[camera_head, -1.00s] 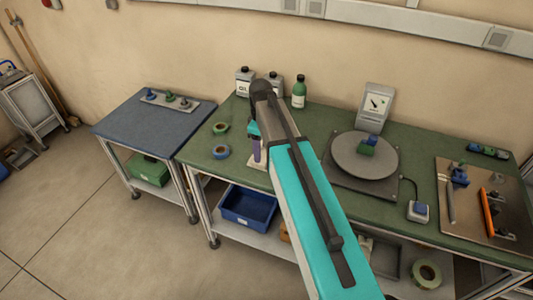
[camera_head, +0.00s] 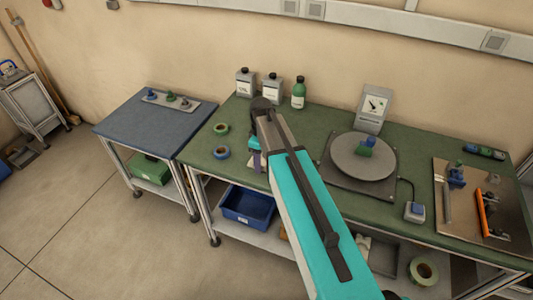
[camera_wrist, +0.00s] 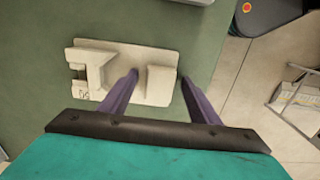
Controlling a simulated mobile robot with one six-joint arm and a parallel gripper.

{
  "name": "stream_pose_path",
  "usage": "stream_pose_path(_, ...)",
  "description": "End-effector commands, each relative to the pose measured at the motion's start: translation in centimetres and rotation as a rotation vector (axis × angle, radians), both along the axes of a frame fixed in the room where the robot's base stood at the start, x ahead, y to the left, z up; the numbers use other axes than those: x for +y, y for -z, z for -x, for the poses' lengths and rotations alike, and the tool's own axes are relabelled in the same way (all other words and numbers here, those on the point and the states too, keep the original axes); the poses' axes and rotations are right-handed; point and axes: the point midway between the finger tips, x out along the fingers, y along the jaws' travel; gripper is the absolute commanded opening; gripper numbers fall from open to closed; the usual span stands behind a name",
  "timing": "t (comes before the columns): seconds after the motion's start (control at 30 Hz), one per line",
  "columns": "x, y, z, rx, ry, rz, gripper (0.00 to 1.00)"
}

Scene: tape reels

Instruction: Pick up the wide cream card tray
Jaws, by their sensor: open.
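The wide cream card tray (camera_wrist: 105,68) lies on the green bench top in the wrist view, with raised blocks on a flat base. In the head view only a pale bit of it (camera_head: 251,161) shows beside my gripper; my arm hides the rest. My gripper (camera_wrist: 159,77) is open, its two purple fingers reaching over the tray's near right part. One raised block (camera_wrist: 160,82) appears between the fingertips. I cannot tell whether the fingers touch it. In the head view a purple finger (camera_head: 257,163) points down at the bench.
Green (camera_head: 221,129) and blue (camera_head: 221,152) tape rolls lie left of my gripper. Bottles (camera_head: 299,94) stand behind it. A round turntable (camera_head: 364,157) is to the right. A blue bin (camera_head: 248,204) sits on the shelf below.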

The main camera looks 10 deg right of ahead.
Motion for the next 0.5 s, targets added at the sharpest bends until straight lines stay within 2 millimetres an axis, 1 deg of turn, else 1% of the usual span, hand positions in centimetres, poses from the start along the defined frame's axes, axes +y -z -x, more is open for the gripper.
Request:
stream_pose_path(0.47, -0.09, -0.02, -0.01, 0.000, 0.001, 0.000, 0.57)
stream_pose_path(0.5, -0.09, -0.02, -0.01, 0.000, 0.001, 0.000, 0.55)
